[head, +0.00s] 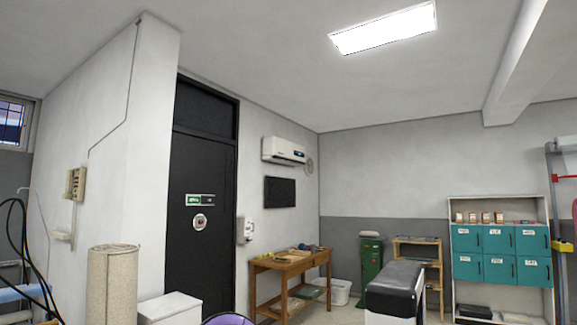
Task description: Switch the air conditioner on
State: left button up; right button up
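A white wall-mounted air conditioner (284,151) hangs high on the wall right of the dark door, above a black panel. It has a dark patch on its front; whether it is running cannot be told from here. It is well across the room. Neither of my grippers shows in the head view.
A wooden table (292,261) with small items stands against the wall below the air conditioner. A padded black bench (394,287) stands in the middle right. A rolled beige carpet (112,285) and a white box (170,307) stand at the front left. Teal lockers (500,255) are at right.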

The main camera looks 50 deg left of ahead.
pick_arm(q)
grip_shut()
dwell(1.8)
